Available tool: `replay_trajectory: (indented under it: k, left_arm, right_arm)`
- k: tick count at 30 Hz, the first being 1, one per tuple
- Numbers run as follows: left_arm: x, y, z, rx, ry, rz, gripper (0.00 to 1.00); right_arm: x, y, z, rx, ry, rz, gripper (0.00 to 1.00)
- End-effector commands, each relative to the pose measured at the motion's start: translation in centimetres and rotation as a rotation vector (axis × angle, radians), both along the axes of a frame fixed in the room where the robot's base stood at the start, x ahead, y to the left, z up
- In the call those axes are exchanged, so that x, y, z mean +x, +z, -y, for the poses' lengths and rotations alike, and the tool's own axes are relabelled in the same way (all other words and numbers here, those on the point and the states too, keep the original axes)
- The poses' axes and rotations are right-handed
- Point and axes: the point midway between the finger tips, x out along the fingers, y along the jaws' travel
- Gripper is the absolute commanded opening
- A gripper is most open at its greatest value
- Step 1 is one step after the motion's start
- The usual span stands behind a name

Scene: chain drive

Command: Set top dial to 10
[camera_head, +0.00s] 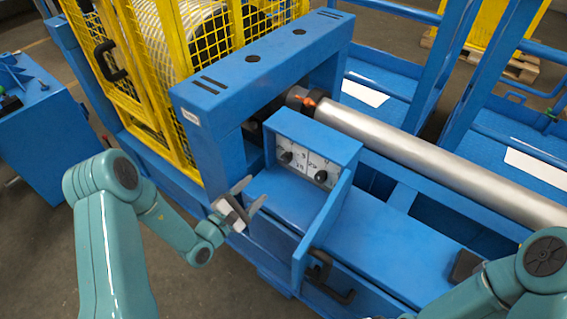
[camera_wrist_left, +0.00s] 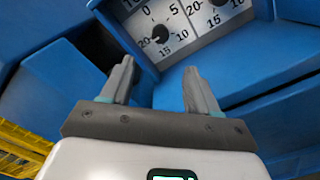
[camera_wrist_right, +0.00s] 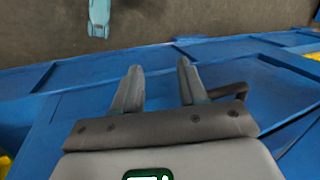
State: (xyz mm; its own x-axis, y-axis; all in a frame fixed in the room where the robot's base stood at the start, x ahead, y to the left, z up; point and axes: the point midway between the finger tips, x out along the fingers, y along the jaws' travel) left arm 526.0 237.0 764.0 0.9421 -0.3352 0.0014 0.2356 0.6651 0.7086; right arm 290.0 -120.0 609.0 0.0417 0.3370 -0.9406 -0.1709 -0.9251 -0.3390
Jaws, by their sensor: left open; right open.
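The control panel (camera_head: 306,164) on the blue machine has a white face with two dials. The left dial (camera_head: 287,157) and right dial (camera_head: 321,176) have dark knobs. In the left wrist view the left dial (camera_wrist_left: 160,33) shows 0, 5, 10, 15 and 20 around its knob; its pointer setting is hard to read. The right dial (camera_wrist_left: 217,3) is cut off by the top edge. My left gripper (camera_head: 254,192) is open and empty, in front of and apart from the panel, its fingers pointing toward the left dial. My right gripper (camera_wrist_right: 160,70) is open and empty.
A blue side plate (camera_head: 325,222) stands right of the panel, with a black handle (camera_head: 318,268) below it. A blue frame (camera_head: 265,65) rises behind the panel. A metal roller (camera_head: 430,160) runs to the right. Yellow mesh (camera_head: 150,90) stands left.

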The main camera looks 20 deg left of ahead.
Motion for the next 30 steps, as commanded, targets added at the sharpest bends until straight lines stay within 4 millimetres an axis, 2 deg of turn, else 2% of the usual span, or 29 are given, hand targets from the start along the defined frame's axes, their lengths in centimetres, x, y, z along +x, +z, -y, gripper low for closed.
replay_trajectory:
  k: [9, 15, 21, 30]
  left_arm:
    - [7.4, 0.1, 2.8, -0.001, -0.006, 0.002, 0.60]
    - [11.0, 0.1, 4.1, -0.001, -0.007, 0.001, 0.60]
    - [12.8, 0.0, 4.8, -0.002, -0.006, -0.001, 0.60]
    - [13.0, 0.0, 4.9, -0.002, -0.006, -0.003, 0.60]
  right_arm:
    - [0.0, 0.5, 0.0, 0.000, 0.000, 0.000, 0.43]
    - [0.0, 0.6, 0.0, 0.000, 0.000, 0.000, 0.43]
    - [0.0, 0.6, 0.0, 0.000, 0.000, 0.000, 0.43]
    - [0.0, 0.6, 0.0, 0.000, 0.000, 0.000, 0.43]
